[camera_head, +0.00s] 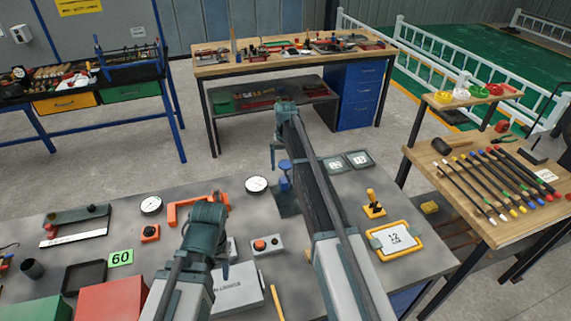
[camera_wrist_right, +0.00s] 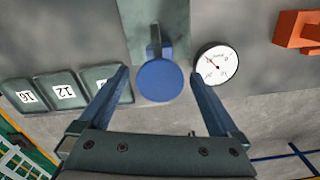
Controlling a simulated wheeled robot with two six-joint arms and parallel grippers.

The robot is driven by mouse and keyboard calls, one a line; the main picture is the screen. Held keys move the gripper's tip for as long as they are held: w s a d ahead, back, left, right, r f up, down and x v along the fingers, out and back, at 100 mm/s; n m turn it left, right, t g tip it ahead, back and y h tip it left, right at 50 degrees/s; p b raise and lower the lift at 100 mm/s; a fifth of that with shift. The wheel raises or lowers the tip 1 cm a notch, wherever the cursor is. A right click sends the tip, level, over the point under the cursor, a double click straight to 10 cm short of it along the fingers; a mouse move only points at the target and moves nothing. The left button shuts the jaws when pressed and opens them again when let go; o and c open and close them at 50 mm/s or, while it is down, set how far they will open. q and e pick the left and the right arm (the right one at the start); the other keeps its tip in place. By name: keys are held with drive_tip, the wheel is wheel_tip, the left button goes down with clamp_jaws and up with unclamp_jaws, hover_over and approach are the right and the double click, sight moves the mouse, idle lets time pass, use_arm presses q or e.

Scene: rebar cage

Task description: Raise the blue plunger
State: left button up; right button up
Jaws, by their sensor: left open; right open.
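The blue plunger (camera_head: 285,166) stands upright on a dark green base plate (camera_head: 286,204) on the grey bench; part of it is hidden by my right arm. In the right wrist view its round blue top (camera_wrist_right: 160,82) lies between the two open fingers of my right gripper (camera_wrist_right: 159,73), with a gap on each side. In the head view the right gripper (camera_head: 277,156) is just above and beside the plunger top. My left gripper (camera_head: 222,263) is low over the bench front, empty, and its fingers are mostly hidden by its wrist.
A white dial gauge (camera_head: 256,184) stands left of the plunger. An orange bracket (camera_head: 190,207) and a grey box with an orange button (camera_head: 266,245) are near my left arm. Numbered grey plates (camera_head: 346,162) and a yellow joystick (camera_head: 374,203) lie to the right.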

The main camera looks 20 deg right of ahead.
use_arm(q)
wheel_tip(320, 180, up, 14)
drive_tip(key=p, duration=1.3)
drive_tip(key=shift+p, duration=0.35)
use_arm(e)
wheel_tip(320, 180, up, 14)
use_arm(q)
drive_tip(key=shift+f, duration=0.15)
use_arm(e)
drive_tip(key=shift+f, duration=0.15)
use_arm(q)
wheel_tip(320, 180, down, 15)
drive_tip(key=b, duration=1.5)
drive_tip(key=shift+f, duration=0.1)
use_arm(e)
drive_tip(key=s+a+f+n, duration=0.2)
drive_tip(key=s+a+f, duration=0.3)
drive_tip(key=s, duration=0.7)
drive_tip(key=s+a+f+n, duration=0.2)
drive_tip(key=s+a+f, duration=0.3)
drive_tip(key=s, duration=0.7)
drive_tip(key=s+a+f+n+h, duration=0.1)
drive_tip(key=s+a+f, duration=0.4)
drive_tip(key=s, duration=0.7)
drive_tip(key=shift+s+a+n, duration=0.4)
drive_tip(key=shift+a+n, duration=0.1)
drive_tip(key=shift+a, duration=0.45)
